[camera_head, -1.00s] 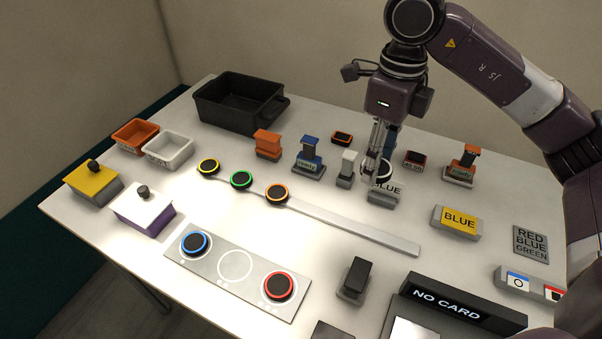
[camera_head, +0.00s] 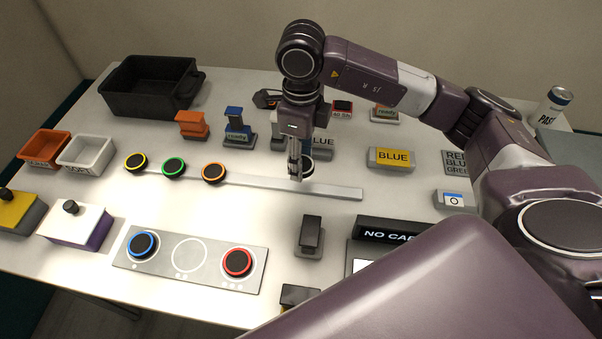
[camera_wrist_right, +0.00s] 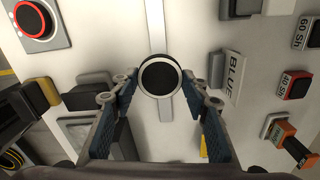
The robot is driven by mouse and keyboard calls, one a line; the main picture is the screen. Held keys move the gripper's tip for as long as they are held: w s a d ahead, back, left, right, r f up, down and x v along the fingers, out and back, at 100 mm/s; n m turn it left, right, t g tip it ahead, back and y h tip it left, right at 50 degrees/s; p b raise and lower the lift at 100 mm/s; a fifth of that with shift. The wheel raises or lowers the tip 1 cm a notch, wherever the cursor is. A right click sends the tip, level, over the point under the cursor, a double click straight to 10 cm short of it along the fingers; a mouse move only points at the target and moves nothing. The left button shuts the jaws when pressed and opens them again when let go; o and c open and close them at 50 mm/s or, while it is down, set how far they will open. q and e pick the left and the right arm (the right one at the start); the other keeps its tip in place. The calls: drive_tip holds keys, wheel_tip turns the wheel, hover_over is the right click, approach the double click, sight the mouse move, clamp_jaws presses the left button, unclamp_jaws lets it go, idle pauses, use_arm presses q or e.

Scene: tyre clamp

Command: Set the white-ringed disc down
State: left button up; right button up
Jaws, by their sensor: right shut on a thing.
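The white-ringed disc (camera_head: 307,168), black with a white rim, is held between the fingertips of my right gripper (camera_head: 296,168). In the right wrist view the disc (camera_wrist_right: 160,77) sits between the two blue-padded fingers, over the grey rail (camera_wrist_right: 158,30). Whether it touches the rail cannot be told. In the head view the rail (camera_head: 330,189) carries a yellow-ringed disc (camera_head: 135,162), a green-ringed disc (camera_head: 174,167) and an orange-ringed disc (camera_head: 214,172) toward its left. A grey plate (camera_head: 210,272) holds a blue-ringed disc (camera_head: 142,244) and a red-ringed disc (camera_head: 238,262), with an empty white circle (camera_head: 189,255) between them. My left gripper is not in view.
A black clamp-like block (camera_head: 311,233) stands in front of the rail. A black bin (camera_head: 150,88) is at the back left. The table between rail and plate is clear.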

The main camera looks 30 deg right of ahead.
sight(301, 186)
wheel_tip(301, 186, down, 3)
drive_tip(key=shift+r, duration=0.1)
wheel_tip(301, 186, down, 4)
drive_tip(key=shift+r+p, duration=0.25)
drive_tip(key=shift+p, duration=0.35)
drive_tip(key=shift+f, duration=0.25)
drive_tip(key=shift+f, duration=0.2)
drive_tip(key=o, duration=1.2)
drive_tip(key=shift+c, duration=0.2)
drive_tip(key=shift+r, duration=0.1)
